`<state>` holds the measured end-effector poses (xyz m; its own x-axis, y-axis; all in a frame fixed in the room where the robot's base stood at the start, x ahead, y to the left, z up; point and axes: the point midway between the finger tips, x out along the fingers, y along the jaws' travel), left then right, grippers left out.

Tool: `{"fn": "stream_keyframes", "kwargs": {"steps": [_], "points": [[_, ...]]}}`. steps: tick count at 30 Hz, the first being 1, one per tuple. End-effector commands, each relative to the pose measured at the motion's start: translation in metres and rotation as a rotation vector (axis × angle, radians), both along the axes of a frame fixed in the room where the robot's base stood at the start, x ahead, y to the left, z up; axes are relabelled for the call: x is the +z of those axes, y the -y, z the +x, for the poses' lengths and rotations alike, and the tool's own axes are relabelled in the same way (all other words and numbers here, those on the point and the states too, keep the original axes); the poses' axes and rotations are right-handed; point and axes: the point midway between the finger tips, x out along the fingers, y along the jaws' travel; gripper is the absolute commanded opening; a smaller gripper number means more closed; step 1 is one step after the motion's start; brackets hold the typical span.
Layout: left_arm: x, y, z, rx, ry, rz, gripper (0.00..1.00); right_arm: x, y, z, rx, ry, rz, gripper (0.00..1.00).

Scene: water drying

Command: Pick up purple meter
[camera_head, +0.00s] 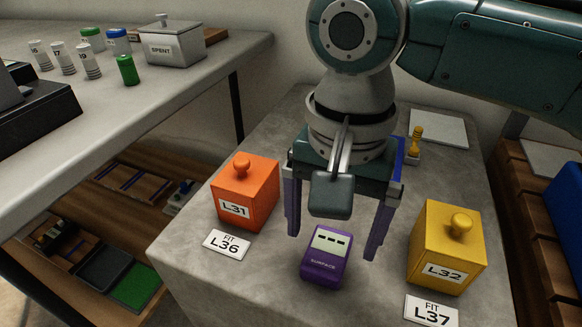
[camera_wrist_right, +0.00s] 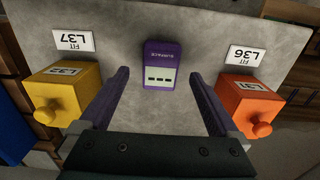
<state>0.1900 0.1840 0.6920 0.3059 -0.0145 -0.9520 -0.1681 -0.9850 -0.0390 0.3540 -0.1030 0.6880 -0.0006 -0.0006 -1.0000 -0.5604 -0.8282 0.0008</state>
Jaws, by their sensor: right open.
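The purple meter (camera_head: 325,256), marked SURFACE, lies on the grey stone-like block between the orange and yellow blocks. My right gripper (camera_head: 330,245) is above and behind it, open, with its two purple fingers spread to either side and pointing down. In the right wrist view the meter (camera_wrist_right: 159,64) lies beyond the open fingertips (camera_wrist_right: 158,75), roughly centred between them. The fingers do not visibly touch it. My left gripper is not in view.
An orange block L31 (camera_head: 245,193) stands left of the gripper, a yellow block L32 (camera_head: 446,248) right. Cards FIT L36 (camera_head: 227,244) and FIT L37 (camera_head: 431,311) lie before them. The left table (camera_head: 130,125) holds several vials and a SPENT box (camera_head: 175,45).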

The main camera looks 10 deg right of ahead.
Motion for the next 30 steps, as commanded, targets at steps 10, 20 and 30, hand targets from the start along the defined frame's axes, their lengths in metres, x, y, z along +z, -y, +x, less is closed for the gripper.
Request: {"fn": "stream_keyframes", "kwargs": {"steps": [10, 20, 30], "points": [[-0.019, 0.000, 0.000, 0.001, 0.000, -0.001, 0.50, -0.031, -0.001, 0.000, 0.001, 0.002, 0.000, 0.97], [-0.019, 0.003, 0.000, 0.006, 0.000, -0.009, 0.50, -0.031, -0.001, 0.000, 0.001, 0.002, 0.000, 0.67], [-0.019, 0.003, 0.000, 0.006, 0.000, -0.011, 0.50, -0.031, -0.001, 0.000, 0.001, 0.002, 0.000, 0.29]]}}
